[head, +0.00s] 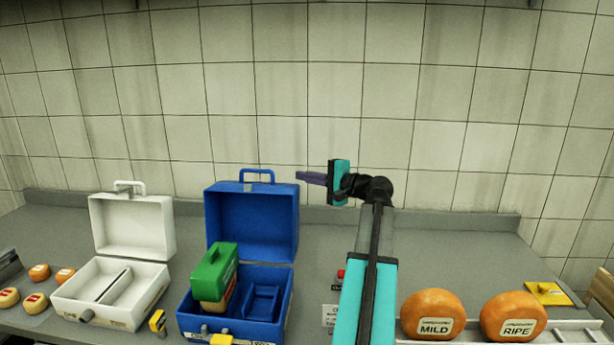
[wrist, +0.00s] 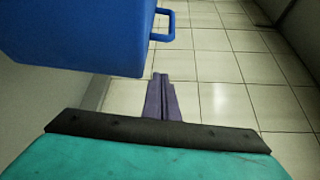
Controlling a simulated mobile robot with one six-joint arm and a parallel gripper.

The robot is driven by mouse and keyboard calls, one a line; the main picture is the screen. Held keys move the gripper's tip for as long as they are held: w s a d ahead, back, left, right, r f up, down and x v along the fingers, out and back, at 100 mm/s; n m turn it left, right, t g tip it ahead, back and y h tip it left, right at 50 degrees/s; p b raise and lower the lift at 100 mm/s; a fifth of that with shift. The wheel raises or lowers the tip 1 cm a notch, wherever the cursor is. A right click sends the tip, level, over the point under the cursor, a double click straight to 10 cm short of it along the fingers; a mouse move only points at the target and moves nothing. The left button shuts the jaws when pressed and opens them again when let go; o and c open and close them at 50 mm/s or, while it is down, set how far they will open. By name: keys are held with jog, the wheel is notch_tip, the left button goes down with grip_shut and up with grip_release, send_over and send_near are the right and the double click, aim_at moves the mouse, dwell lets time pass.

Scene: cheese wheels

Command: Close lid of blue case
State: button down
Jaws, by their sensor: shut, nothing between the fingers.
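The blue case (head: 285,308) stands open on the counter, left of centre in the head view. Its lid (head: 252,222) is raised upright with the handle on top. A green-topped block (head: 213,272) stands in the case's left part. My gripper (head: 302,176) is shut and empty, pointing left, just right of the lid's upper right corner and at about handle height. In the wrist view the blue lid (wrist: 80,30) with its handle fills the upper left, and my shut purple fingers (wrist: 162,85) are beside it, apparently apart from it.
A white case (head: 132,224) stands open to the left, with small cheeses (head: 40,272) beyond it. Orange wheels marked MILD (head: 433,309) and RIPE (head: 513,312) stand at the right. A tiled wall (head: 440,90) rises behind. The back right of the counter is clear.

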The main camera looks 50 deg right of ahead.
aim_at(282, 184)
jog(key=shift+w+a+p, duration=0.6)
jog(key=shift+w+a, duration=0.05)
jog(key=shift+w, duration=0.35)
jog(key=shift+w+a+p, duration=0.6)
jog(key=shift+w+p, duration=0.05)
jog(key=shift+w, duration=0.4)
jog(key=shift+w+a+p, duration=0.6)
jog(key=shift+w+a, duration=0.05)
jog(key=shift+w, duration=0.35)
